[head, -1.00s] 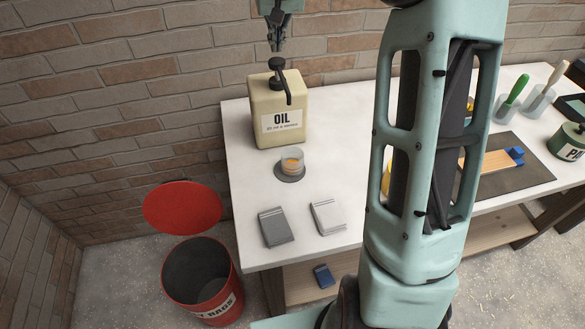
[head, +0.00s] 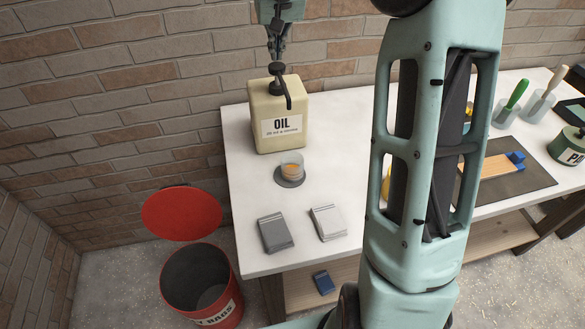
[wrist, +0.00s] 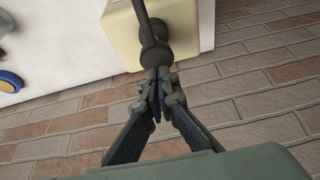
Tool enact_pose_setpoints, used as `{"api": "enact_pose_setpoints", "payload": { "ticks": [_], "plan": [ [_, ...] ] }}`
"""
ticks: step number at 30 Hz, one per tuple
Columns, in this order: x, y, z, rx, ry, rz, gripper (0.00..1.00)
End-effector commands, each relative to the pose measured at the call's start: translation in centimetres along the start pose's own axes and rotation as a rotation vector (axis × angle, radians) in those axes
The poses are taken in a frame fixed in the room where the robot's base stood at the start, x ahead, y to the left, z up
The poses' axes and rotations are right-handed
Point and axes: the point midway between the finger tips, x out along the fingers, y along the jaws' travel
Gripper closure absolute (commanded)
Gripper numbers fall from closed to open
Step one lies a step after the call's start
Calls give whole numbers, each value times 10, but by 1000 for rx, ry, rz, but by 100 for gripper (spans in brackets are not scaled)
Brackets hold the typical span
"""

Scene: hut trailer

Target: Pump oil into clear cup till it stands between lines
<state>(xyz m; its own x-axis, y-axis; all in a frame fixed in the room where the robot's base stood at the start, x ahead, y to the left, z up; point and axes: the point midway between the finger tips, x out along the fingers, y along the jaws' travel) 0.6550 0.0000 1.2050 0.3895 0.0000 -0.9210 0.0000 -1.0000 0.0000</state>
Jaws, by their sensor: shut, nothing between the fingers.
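The cream oil can (head: 262,120), labelled OIL, stands at the back left of the white table. Its dark pump (head: 277,70) has a spout pointing down the front, toward the clear cup. The clear cup (head: 291,160) stands on a dark round pad (head: 289,182) in front of the can, with some amber oil low in it. Its lines are too small to read. My gripper (head: 277,60) is shut and empty, pointing down just over the pump's top. In the wrist view the closed fingertips (wrist: 160,73) appear at or touching the pump head (wrist: 155,54); exact contact is unclear.
A brick wall (head: 110,90) is close behind. My arm hides the table's middle.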

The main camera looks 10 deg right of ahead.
Motion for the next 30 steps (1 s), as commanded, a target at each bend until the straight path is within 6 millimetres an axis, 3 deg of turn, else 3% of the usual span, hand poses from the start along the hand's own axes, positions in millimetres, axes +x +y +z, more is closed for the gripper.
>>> {"api": "enact_pose_setpoints", "payload": {
  "ticks": [16, 30],
  "plan": [
    [2, 0, 1, 0, 0, 0, 100],
    [20, 0, 8, 0, 0, -1, 100]
  ]
}}
